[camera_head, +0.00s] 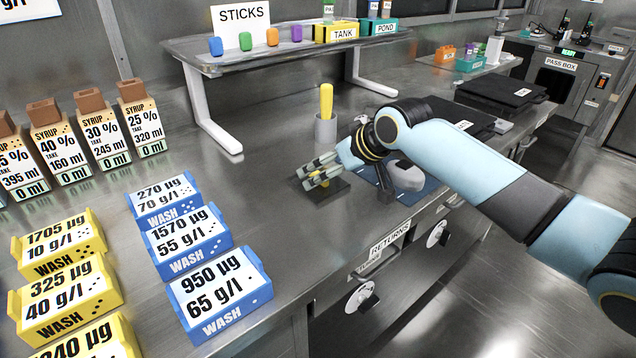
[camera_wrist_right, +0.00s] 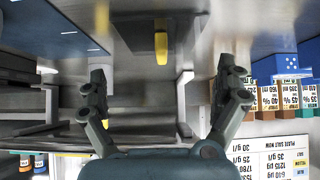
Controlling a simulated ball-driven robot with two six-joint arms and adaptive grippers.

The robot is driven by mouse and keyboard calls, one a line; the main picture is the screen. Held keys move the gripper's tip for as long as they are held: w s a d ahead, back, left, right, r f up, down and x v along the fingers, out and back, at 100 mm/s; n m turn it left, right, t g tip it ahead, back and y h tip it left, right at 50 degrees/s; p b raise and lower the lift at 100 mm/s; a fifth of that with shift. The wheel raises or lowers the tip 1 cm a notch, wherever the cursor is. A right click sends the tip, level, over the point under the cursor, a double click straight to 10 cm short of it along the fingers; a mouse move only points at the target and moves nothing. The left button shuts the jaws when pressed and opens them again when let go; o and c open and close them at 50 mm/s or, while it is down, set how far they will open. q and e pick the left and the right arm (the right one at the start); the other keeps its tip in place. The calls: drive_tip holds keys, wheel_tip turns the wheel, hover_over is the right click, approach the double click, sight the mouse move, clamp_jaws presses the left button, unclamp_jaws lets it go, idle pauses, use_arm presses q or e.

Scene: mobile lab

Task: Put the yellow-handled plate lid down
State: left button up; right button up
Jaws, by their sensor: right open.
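A small dark plate lid (camera_head: 328,192) lies on the steel bench in the head view, with a bit of its yellow handle (camera_head: 319,180) showing between my fingers. My right gripper (camera_head: 316,174) is open just over it, its fingers on either side of the handle; I cannot tell whether they touch it. My left gripper is not in view.
A grey cup (camera_head: 326,128) holding a yellow-handled tool stands just behind the gripper. A grey rounded object (camera_head: 407,177) sits on a blue mat (camera_head: 432,186) under my forearm. Blue wash boxes (camera_head: 205,240) stand left. Bare bench lies between them and the lid.

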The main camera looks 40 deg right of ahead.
sight(318, 172)
drive_tip(key=x, duration=0.5)
drive_tip(key=shift+w+a+f+b, duration=0.1)
drive_tip(key=shift+w+f+b, duration=0.1)
drive_tip(key=shift+f+b, duration=0.15)
drive_tip(key=shift+r, duration=0.1)
drive_tip(key=c, duration=0.9)
drive_tip(key=shift+r, duration=0.1)
